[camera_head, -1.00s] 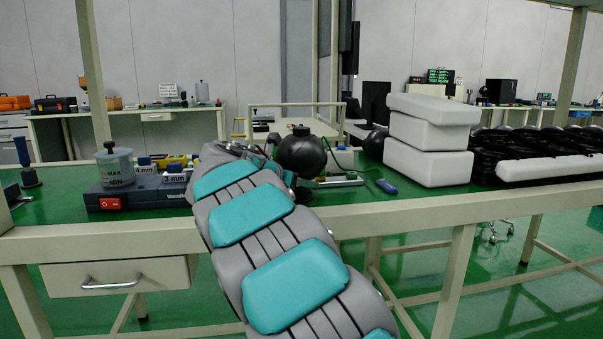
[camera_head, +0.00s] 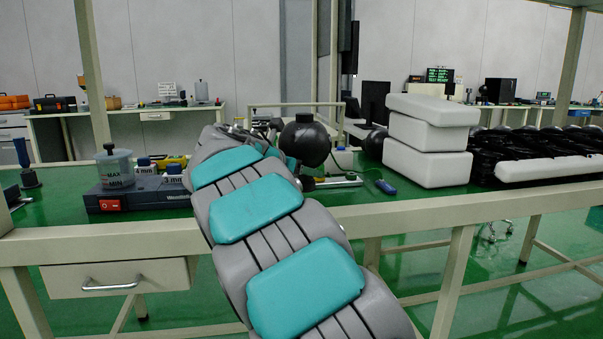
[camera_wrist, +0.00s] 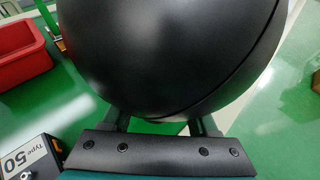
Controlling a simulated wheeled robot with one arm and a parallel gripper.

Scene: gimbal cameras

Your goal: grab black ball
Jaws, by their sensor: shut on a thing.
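A black ball (camera_head: 305,143) with a short neck on top shows at the end of my arm in the head view, above the green bench top. In the wrist view the black ball (camera_wrist: 170,50) fills the upper middle, close against my gripper (camera_wrist: 165,125). My gripper is shut on the ball; the ball hides its fingertips. In the head view my arm hides most of the gripper. A second black ball (camera_head: 376,143) sits on the bench beside the white blocks.
White blocks (camera_head: 428,138) are stacked to the right, beside a black wrapped pile (camera_head: 515,150). A blue device (camera_head: 135,197) with a clear pot (camera_head: 116,168) stands left. A blue-handled tool (camera_head: 386,187) lies on the bench. A red bin (camera_wrist: 20,50) shows in the wrist view.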

